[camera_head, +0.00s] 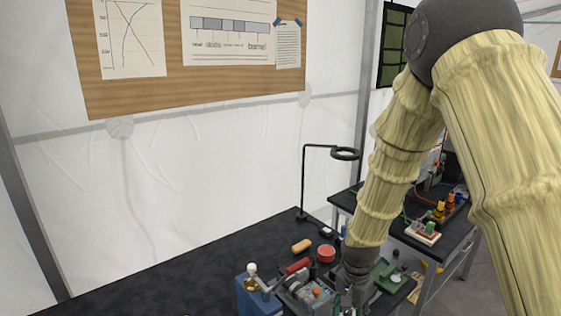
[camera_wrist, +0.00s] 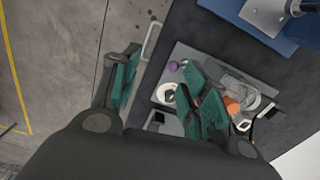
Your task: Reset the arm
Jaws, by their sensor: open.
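My gripper (camera_head: 348,296) points down over the front part of the dark bench in the head view, beyond my arm's pale ribbed sleeve. In the wrist view my gripper (camera_wrist: 160,68) shows two fingers with green pads, spread apart. Nothing is held between them. The right finger hides part of the tray. My arm is bent, with its elbow high at the upper right.
On the dark bench (camera_head: 200,262) are a red disc (camera_head: 326,253), a tan block (camera_head: 301,246), a blue box (camera_head: 256,298) and a black ring stand (camera_head: 304,180). A second table (camera_head: 455,240) with wired devices stands at the right. The bench's left part looks clear.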

